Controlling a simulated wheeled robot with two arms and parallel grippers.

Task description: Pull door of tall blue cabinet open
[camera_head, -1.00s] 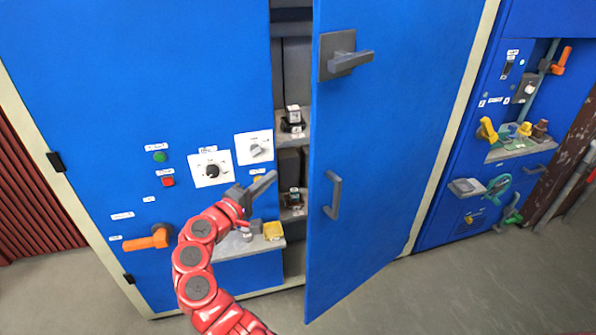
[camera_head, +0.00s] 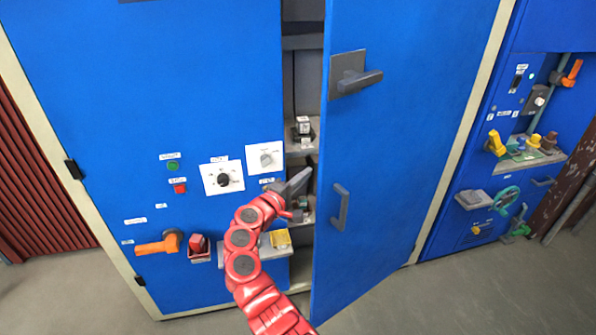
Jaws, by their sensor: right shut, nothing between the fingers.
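The tall blue cabinet (camera_head: 90,110) fills the middle and left of the view. Its right door (camera_head: 400,140) stands partly open, with its free edge swung out and a dark gap with inner shelves beside it. The door bears a grey lever handle (camera_head: 358,80) and a lower grey pull handle (camera_head: 341,206). My right gripper (camera_head: 300,182), on a red arm from below, is shut and empty. It appears in front of the gap, just left of the door's free edge. I cannot tell whether it touches the door. My left gripper is out of view.
The left cabinet front has an orange handle (camera_head: 160,244), dials and buttons. A small ledge holds a yellow block (camera_head: 280,239). Another blue cabinet (camera_head: 440,235) with knobs and valves stands at the right. Grey floor (camera_head: 420,300) is clear in front at right.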

